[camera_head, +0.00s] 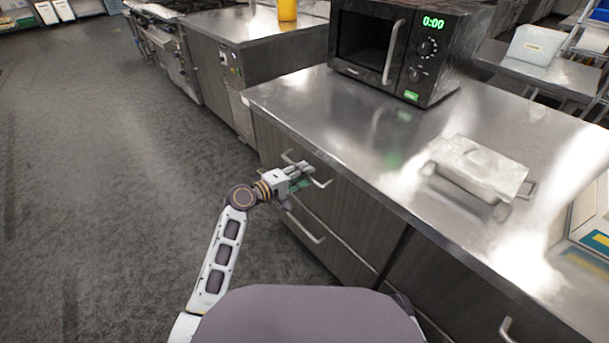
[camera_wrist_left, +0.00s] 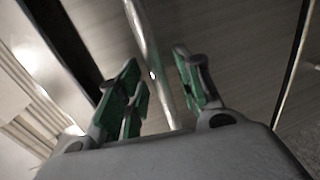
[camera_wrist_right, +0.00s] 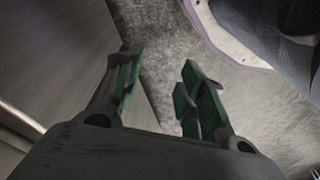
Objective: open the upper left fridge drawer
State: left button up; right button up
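The upper left drawer (camera_head: 345,203) is in the dark grey front under the steel counter, and looks shut. Its bar handle (camera_head: 321,183) is partly hidden behind my left gripper (camera_head: 299,176). In the left wrist view, the handle (camera_wrist_left: 146,45) runs between the green-padded fingers of the left gripper (camera_wrist_left: 160,88). These fingers are apart, one on each side of the bar; I see no grip on it. My right gripper (camera_wrist_right: 160,92) is open and empty in its own wrist view, and not visible in the head view.
A lower drawer handle (camera_head: 306,229) is below. The counter (camera_head: 330,110) carries a black microwave (camera_head: 400,50) and a lidded metal pan (camera_head: 478,168). Another handle (camera_head: 506,330) is at the lower right. The floor (camera_head: 110,180) to the left is clear.

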pick_arm(q)
jog(key=shift+w+d, duration=0.35)
jog(key=shift+d, duration=0.05)
jog(key=shift+f, duration=0.1)
grip_shut()
